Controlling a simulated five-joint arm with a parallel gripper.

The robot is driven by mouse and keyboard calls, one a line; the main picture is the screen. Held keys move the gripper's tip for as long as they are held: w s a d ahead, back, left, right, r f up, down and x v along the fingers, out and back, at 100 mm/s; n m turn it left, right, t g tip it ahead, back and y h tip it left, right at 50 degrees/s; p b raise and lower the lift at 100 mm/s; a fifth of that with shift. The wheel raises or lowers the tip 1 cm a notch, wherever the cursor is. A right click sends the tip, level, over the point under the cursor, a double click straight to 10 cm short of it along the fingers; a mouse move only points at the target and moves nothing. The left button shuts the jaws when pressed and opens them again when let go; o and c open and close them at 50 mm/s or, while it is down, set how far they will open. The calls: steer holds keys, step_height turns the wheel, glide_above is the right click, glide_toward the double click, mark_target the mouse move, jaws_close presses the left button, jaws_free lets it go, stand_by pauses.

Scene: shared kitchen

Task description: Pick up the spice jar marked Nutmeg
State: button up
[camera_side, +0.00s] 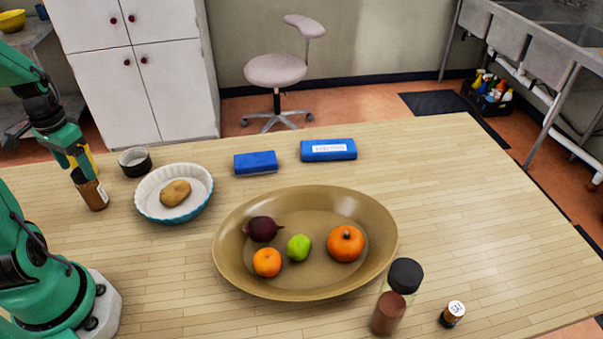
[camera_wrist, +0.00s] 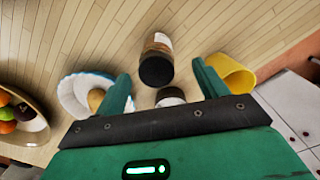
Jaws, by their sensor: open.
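A brown spice jar (camera_side: 95,195) with a white label stands near the left end of the table; its label is unreadable. In the wrist view the same jar (camera_wrist: 158,45) shows its black cap toward me, between and just beyond my fingertips. My gripper (camera_side: 77,168) is open at the top of this jar, with the fingers apart; the wrist view shows both fingers (camera_wrist: 161,72). A larger jar of reddish-brown contents (camera_side: 388,315) with a black lid stands at the front. A small jar (camera_side: 453,314) with a pale marked top stands to its right. I cannot tell which is Nutmeg.
A yellow cup (camera_wrist: 232,74) and a small dark bowl (camera_side: 135,163) are close to the jar. A fluted dish (camera_side: 146,205) holds a potato. A large oval tray (camera_side: 230,270) holds produce. Two blue boxes (camera_side: 255,163) (camera_side: 328,149) lie behind. The table's right side is clear.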

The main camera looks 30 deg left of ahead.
mark_target(80, 171)
steer(key=shift+f, duration=0.25)
steer(key=shift+d+f, duration=0.2)
steer(key=shift+f, duration=2.35)
steer(key=shift+w, duration=0.1)
steer(key=c, duration=1.2)
steer(key=shift+r, duration=0.2)
steer(key=shift+r, duration=1.1)
steer(key=shift+d+r, duration=0.1)
steer(key=shift+r, duration=0.85)
steer(key=w+d+r, duration=0.1)
steer(key=d+r, duration=0.1)
steer(key=d, duration=0.1)
steer(key=w+d+r, duration=0.1)
steer(key=d+r, duration=0.1)
steer(key=d, duration=0.2)
steer(key=w+d+r, duration=0.1)
steer(key=d+r, duration=0.1)
steer(key=d, duration=0.1)
steer(key=shift+w+d+r, duration=0.3)
steer(key=shift+w+d, duration=0.05)
steer(key=shift+d, duration=0.05)
